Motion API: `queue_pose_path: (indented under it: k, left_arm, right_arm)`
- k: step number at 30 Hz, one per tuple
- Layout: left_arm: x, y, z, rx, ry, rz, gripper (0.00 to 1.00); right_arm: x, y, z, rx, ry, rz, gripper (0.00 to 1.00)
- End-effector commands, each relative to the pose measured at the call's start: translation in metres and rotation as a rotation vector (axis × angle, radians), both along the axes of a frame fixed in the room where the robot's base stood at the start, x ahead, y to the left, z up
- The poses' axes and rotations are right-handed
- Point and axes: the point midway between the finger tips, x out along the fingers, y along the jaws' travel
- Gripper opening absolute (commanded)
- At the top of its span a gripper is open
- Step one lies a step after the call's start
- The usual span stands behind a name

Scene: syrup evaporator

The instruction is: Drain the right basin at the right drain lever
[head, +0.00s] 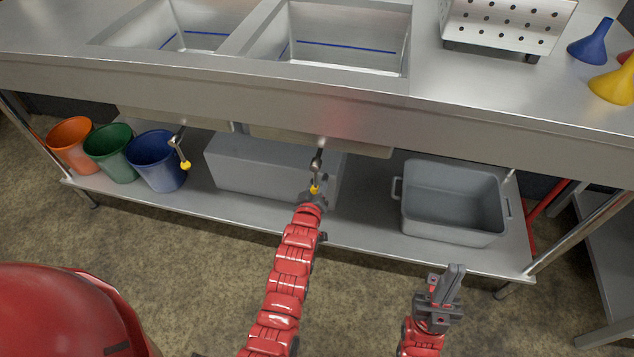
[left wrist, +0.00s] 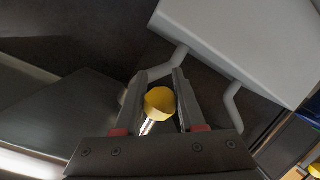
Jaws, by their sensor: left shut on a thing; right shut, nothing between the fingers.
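The right basin (head: 335,55) is a metal sink in the counter, with a blue line along its inner wall; I cannot tell whether it holds liquid. The right drain lever (head: 318,164) hangs under it, below the counter front, and ends in a yellow knob (head: 315,189). My left gripper (head: 314,194) is shut on this knob. In the left wrist view the yellow knob (left wrist: 159,102) sits between the two fingers, with part of the metal rod below it. My right gripper (head: 453,283) is shut and empty, in front of the lower shelf at the right.
The left drain lever (head: 179,151) hangs under the left basin (head: 180,35). On the lower shelf (head: 365,222) stand orange (head: 71,146), green (head: 110,153) and blue (head: 156,161) buckets, a grey box (head: 245,165) and an open grey tub (head: 455,195). Funnels stand on the counter at right.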

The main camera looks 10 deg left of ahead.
Motion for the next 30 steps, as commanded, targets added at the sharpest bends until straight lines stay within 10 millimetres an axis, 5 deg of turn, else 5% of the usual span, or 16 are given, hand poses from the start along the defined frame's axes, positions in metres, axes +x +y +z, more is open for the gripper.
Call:
queue_pose_path:
  k: [5,6,11,22,30]
  left_arm:
    - [-0.001,-0.002,-0.002,-0.004,0.006,-0.003,0.0]
    - [-0.001,-0.002,-0.003,-0.004,0.006,-0.003,0.42]
    - [-0.001,-0.002,-0.002,-0.002,0.004,-0.003,0.69]
    - [-0.006,-0.001,0.0,-0.001,0.004,-0.001,0.69]
    - [-0.052,-0.001,0.011,-0.002,0.007,-0.002,0.69]
  right_arm:
    - [0.0,0.0,0.0,0.0,0.0,0.0,0.0]
    - [0.0,0.0,0.0,0.0,0.0,0.0,0.0]
    - [0.0,0.0,0.0,0.0,0.0,0.0,0.0]
    - [0.0,0.0,0.002,0.0,0.0,0.0,0.0]
    - [0.0,0.0,0.012,0.0,0.0,0.0,0.0]
